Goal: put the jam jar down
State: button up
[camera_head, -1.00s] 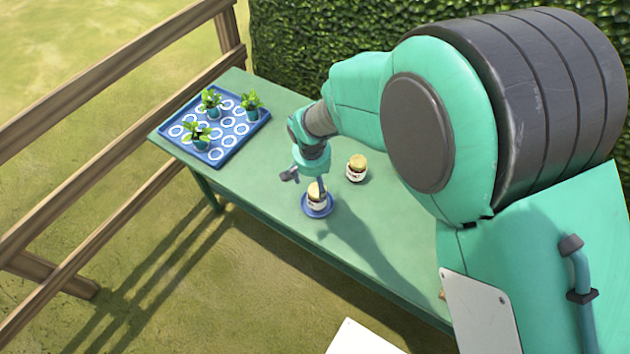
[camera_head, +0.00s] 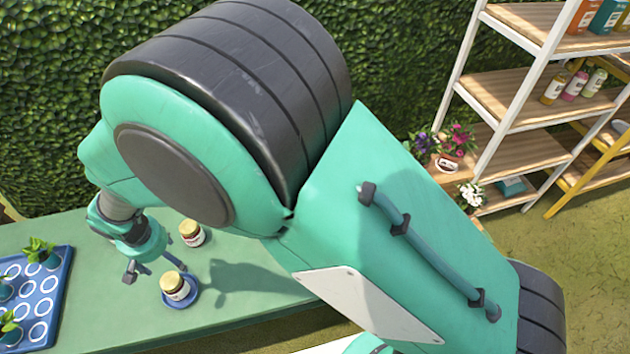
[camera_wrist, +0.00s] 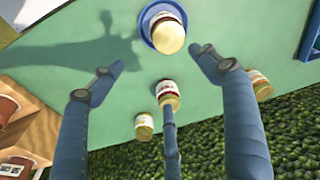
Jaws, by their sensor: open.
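A jam jar (camera_head: 174,284) with a yellowish lid and pale label stands upright on a small blue saucer (camera_head: 191,299) on the green table. In the wrist view the jar (camera_wrist: 168,36) and the saucer's rim (camera_wrist: 146,17) show at the top, beyond my fingertips. My gripper (camera_head: 154,266) is open and empty, just to the upper left of that jar in the head view and apart from it. Its spread fingers (camera_wrist: 155,66) also show in the wrist view. A second jar (camera_head: 191,233) stands on bare table behind.
The green table (camera_head: 235,265) is clear right of the saucer. A blue tray (camera_head: 58,265) with potted seedlings is at left. More jars (camera_wrist: 144,127) show in the wrist view. A hedge (camera_head: 40,100) stands behind. A shelf rack (camera_head: 540,95) with bottles and flowers is at right.

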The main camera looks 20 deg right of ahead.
jog(key=w+d+r+m+t, duration=0.1)
jog(key=w+d+r+m, duration=0.15)
jog(key=d+r, duration=2.2)
jog(key=s+d+r+m+t, duration=0.1)
jog(key=s+d+r, duration=0.3)
jog(key=s+d, duration=0.4)
jog(key=s+d+r+t, duration=0.1)
jog(key=s+d+r, duration=0.3)
jog(key=s+d, duration=0.5)
jog(key=d, duration=0.7)
jog(key=shift+s+d+m+t, duration=0.15)
jog(key=shift+d+m+t, duration=0.1)
jog(key=shift+m+t, duration=0.15)
